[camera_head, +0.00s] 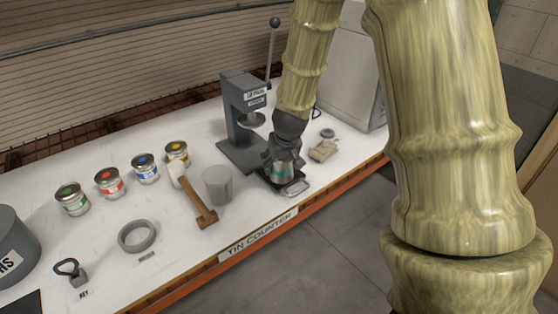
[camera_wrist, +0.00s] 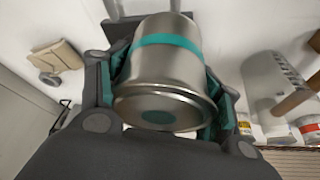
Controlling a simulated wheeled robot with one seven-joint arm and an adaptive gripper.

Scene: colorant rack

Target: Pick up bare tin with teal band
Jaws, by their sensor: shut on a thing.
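The bare metal tin with a teal band (camera_head: 283,171) is at the right part of the counter in the head view. It fills the middle of the wrist view (camera_wrist: 168,70), with a teal dot on its end facing the camera. My gripper (camera_head: 281,165) is shut on the tin, with teal-padded fingers on both sides of it in the wrist view (camera_wrist: 165,95). In the head view the tin is over or on a dark scale-like plate (camera_head: 296,187); I cannot tell whether it touches it.
A grey lever press (camera_head: 241,120) stands behind the gripper. A grey cup (camera_head: 217,184), a mallet (camera_head: 201,205) and several colored paint tins (camera_head: 145,168) are to the left. A tan block (camera_head: 323,150) lies to the right. The counter's front edge (camera_head: 258,234) is near.

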